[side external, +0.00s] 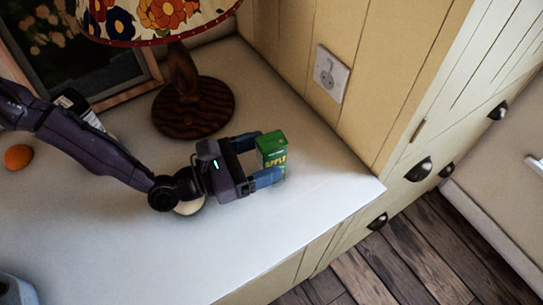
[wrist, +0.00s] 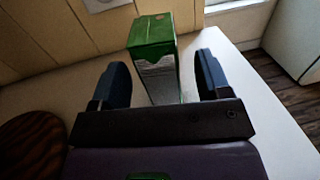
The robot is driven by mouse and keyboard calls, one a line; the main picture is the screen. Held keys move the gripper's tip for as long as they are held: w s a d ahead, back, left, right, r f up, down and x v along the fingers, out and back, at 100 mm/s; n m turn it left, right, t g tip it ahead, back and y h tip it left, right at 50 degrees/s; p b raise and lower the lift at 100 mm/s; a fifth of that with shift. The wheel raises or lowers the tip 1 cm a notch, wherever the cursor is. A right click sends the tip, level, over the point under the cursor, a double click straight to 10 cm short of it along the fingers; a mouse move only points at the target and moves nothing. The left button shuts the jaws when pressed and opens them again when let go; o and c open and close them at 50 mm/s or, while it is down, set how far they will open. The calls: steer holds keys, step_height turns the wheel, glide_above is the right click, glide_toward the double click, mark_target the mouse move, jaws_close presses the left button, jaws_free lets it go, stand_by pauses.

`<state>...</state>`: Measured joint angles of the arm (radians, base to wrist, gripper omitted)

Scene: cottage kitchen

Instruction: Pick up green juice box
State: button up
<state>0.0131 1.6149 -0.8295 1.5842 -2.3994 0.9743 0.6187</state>
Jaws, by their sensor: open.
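The green juice box (side external: 271,148), with yellow lettering on its side, stands upright on the white counter near its right end. My gripper (side external: 258,160) is open, with its blue fingers reaching to either side of the box. In the wrist view the juice box (wrist: 155,60) stands between the two fingers of my gripper (wrist: 162,75), with a visible gap on each side. Its near side looks silvery grey there.
A lamp with a round wooden base (side external: 194,107) and floral shade (side external: 160,15) stands left of the gripper. A pale round object (side external: 189,207) lies under my wrist. An orange (side external: 18,157) is far left. A wall socket (side external: 331,73) is behind. The counter's front is clear.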

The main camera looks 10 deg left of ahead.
mark_target(278, 151)
steer(key=shift+x, duration=1.65)
steer(key=c, duration=1)
steer(key=shift+c, duration=0.6)
steer(key=shift+r, duration=0.15)
